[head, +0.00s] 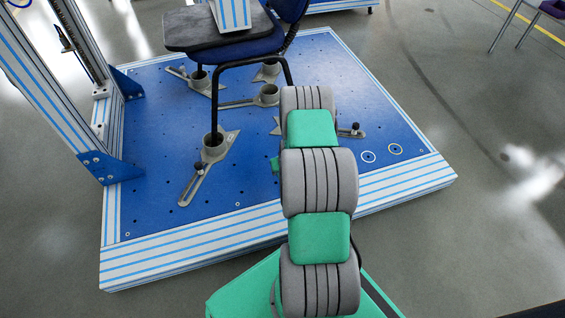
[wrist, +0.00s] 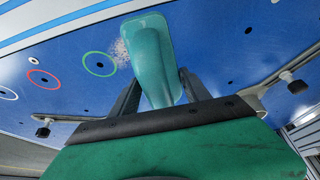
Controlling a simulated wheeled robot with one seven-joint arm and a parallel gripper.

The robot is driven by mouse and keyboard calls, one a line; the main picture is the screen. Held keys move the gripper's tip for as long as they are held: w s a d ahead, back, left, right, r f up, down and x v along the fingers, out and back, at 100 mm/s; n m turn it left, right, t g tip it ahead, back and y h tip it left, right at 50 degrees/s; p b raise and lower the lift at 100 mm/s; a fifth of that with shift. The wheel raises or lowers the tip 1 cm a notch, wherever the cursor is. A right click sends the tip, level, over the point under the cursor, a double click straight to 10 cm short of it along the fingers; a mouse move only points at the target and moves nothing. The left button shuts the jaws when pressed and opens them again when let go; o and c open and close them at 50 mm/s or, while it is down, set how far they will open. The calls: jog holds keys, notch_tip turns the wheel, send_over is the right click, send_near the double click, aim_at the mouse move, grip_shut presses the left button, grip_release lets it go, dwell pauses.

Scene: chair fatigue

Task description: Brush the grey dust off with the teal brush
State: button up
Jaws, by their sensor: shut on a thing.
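The teal brush (wrist: 151,55) shows in the wrist view, held between the two dark fingers of my gripper (wrist: 159,77), which is shut on it. The brush's far end is over the blue plate (wrist: 215,60). A patch of pale grey dust (wrist: 121,51) lies on the plate just left of the brush; the brush may cover part of it. I cannot tell whether the brush touches the plate. In the head view my arm hides the gripper, the brush and the dust.
A green ring (wrist: 100,64) and a red ring (wrist: 43,79) are marked left of the dust. A chair (head: 245,45) stands on the blue platform (head: 150,195), its legs in grey clamps (head: 214,148). A striped upright frame (head: 50,85) stands left.

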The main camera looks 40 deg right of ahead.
jog(key=shift+r+p, duration=0.75)
jog(key=shift+r, duration=0.7)
